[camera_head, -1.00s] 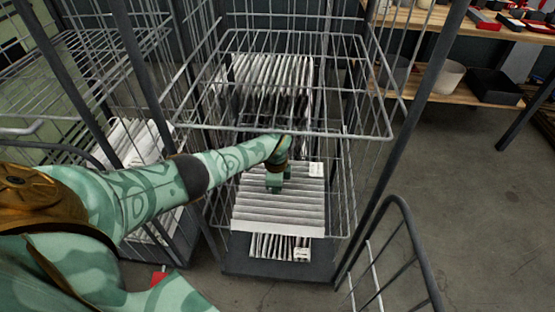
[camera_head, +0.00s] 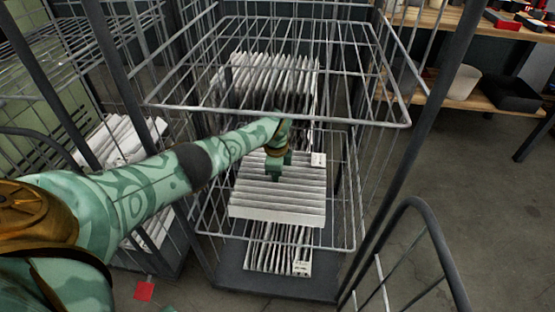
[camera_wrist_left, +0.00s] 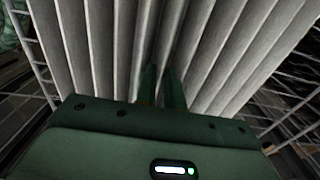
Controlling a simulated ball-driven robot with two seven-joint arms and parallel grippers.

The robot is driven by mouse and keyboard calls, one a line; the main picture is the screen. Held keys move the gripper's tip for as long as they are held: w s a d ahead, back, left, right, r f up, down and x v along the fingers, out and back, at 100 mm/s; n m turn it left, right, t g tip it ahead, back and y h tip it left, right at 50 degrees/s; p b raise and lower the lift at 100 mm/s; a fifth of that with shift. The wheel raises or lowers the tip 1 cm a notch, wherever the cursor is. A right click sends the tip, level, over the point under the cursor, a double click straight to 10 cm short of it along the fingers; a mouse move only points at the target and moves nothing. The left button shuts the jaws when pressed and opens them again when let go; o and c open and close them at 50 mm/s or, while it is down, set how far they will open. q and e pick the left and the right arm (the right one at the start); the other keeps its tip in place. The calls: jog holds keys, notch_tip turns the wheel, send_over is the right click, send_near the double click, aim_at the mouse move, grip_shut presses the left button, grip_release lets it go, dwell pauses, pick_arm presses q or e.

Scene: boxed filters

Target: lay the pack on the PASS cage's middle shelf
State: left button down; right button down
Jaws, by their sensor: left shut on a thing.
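The pack (camera_head: 262,202), a white pleated filter block with a small label at its right corner, is inside the middle wire cage. My left gripper (camera_head: 277,177) reaches in below the cage's upper shelf (camera_head: 275,113) and is shut on the pack from above. In the left wrist view the two fingers (camera_wrist_left: 162,90) pinch one of the pack's pleats (camera_wrist_left: 105,45). The middle shelf (camera_head: 341,247) is a wire level around the pack. I cannot tell whether the pack touches it. No PASS sign is readable. My right gripper is not in view.
Another pleated pack (camera_head: 270,258) lies on the dark cage base (camera_head: 235,277) below, and more white packs (camera_head: 270,75) stand at the back. A second cage with packs (camera_head: 120,140) stands at left. A dark bent rail (camera_head: 436,235) is at right, with open floor beyond.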

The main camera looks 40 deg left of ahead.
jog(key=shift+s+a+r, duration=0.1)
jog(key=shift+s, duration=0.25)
pick_arm(q)
jog(key=shift+f, duration=0.3)
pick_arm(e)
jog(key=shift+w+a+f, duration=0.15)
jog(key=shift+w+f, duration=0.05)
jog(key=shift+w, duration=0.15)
pick_arm(q)
jog(key=c, duration=1.8)
grip_release()
